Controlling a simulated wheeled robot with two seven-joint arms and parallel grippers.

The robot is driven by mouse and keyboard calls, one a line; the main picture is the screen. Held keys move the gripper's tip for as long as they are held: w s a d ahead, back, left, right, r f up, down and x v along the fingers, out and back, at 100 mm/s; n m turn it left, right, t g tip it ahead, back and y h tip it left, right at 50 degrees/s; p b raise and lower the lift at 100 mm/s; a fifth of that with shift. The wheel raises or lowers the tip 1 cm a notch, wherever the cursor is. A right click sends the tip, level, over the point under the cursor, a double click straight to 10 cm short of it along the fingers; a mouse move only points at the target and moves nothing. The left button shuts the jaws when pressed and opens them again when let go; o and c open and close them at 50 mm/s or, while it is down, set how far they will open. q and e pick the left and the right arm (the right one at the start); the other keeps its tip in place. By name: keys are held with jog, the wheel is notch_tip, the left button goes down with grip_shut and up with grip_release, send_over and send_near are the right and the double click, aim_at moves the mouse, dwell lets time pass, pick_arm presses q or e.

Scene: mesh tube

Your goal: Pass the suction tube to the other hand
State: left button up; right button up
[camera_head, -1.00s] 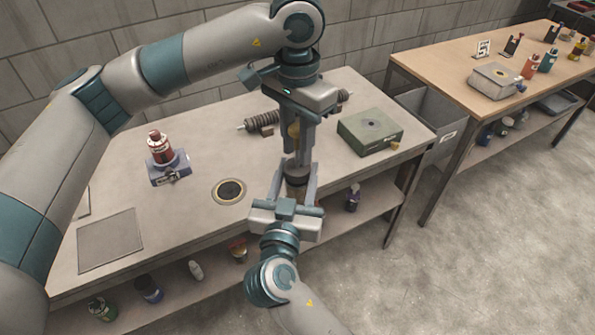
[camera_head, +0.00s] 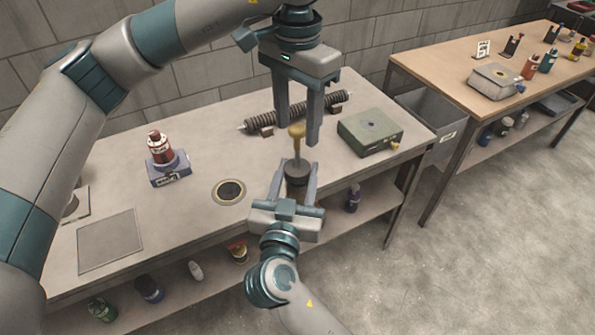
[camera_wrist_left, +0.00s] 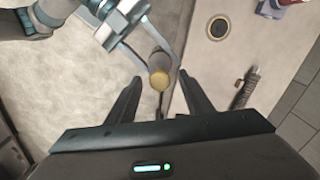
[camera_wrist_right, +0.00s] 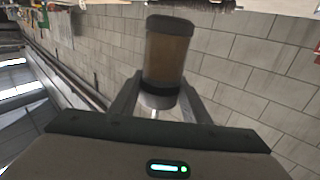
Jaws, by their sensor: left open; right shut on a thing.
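The suction tube (camera_head: 297,150) stands upright in mid-air in front of the workbench, with a brass-coloured upper end, a narrow stem and a wide dark collar. My right gripper (camera_head: 295,168) is shut on it from below, near the collar. The right wrist view shows its brown body with dark caps (camera_wrist_right: 168,55) between the fingers. My left gripper (camera_head: 299,128) is open, pointing down from above, with its fingers apart around the level of the brass end. In the left wrist view the tan end (camera_wrist_left: 158,80) lies between the open fingers, apparently touching neither.
On the workbench (camera_head: 125,190) are a red bottle (camera_head: 160,147) on a blue-grey block, a brass-ringed hole (camera_head: 229,191), a ribbed dark roller (camera_head: 310,107) and a green box (camera_head: 370,132). Several bottles stand on its lower shelf. A wooden table (camera_head: 440,62) stands at right.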

pick_arm(q)
notch_tip(320, 180, up, 6)
jog(key=shift+r, duration=0.15)
jog(key=shift+d, duration=0.1)
dwell(0.4)
